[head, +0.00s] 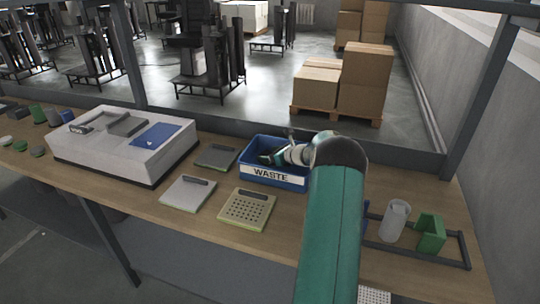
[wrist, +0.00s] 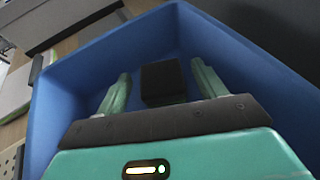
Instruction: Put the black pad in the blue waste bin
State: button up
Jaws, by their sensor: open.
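The blue waste bin (head: 262,175) with a white WASTE label stands on the bench; its blue walls (wrist: 70,85) surround my gripper in the wrist view. My gripper (head: 268,157) is over or inside the bin's opening, and its green fingers (wrist: 161,72) are spread apart. A black block, seemingly the black pad (wrist: 163,84), shows between the fingers with a gap on each side, within the bin's outline. I cannot tell whether it rests on the bin floor. In the head view my arm and the bin wall hide most of it.
A dark tray (head: 216,157), a light tray (head: 188,193) and a perforated tray (head: 247,209) lie left of the bin. A large white box unit (head: 120,150) stands farther left. A clear cup (head: 395,221) and green holder (head: 431,233) stand at right.

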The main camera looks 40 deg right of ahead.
jog(key=v, duration=0.7)
jog(key=shift+s+r, duration=0.1)
jog(key=shift+s, duration=0.15)
jog(key=a+r+n+g+y, duration=0.1)
jog(key=a+r+n, duration=0.3)
jog(key=a, duration=0.5)
jog(key=w+a+r+n+g+y, duration=0.1)
jog(key=a+r+n+g, duration=0.1)
jog(key=a+r+n, duration=0.45)
jog(key=a+r+n+g+y, duration=0.1)
jog(key=a+n, duration=0.1)
jog(key=a, duration=0.9)
jog(key=s+a+r+n+g, duration=0.2)
jog(key=s+a+n, duration=0.25)
jog(key=a, duration=0.25)
jog(key=s+a+r+n+g, duration=0.1)
jog(key=s+a+r+n, duration=0.3)
jog(key=a, duration=0.4)
jog(key=s+a+n+h, duration=0.1)
jog(key=s+a+n, duration=0.2)
jog(key=s, duration=0.3)
jog(key=s+a+n+h, duration=0.1)
jog(key=s+a+n, duration=0.2)
jog(key=s+n, duration=0.3)
jog(key=s+a+f+n+h, duration=0.1)
jog(key=s+a+n+h, duration=0.1)
jog(key=s+n, duration=0.3)
jog(key=shift+s+a+g, duration=0.4)
jog(key=shift+s, duration=0.5)
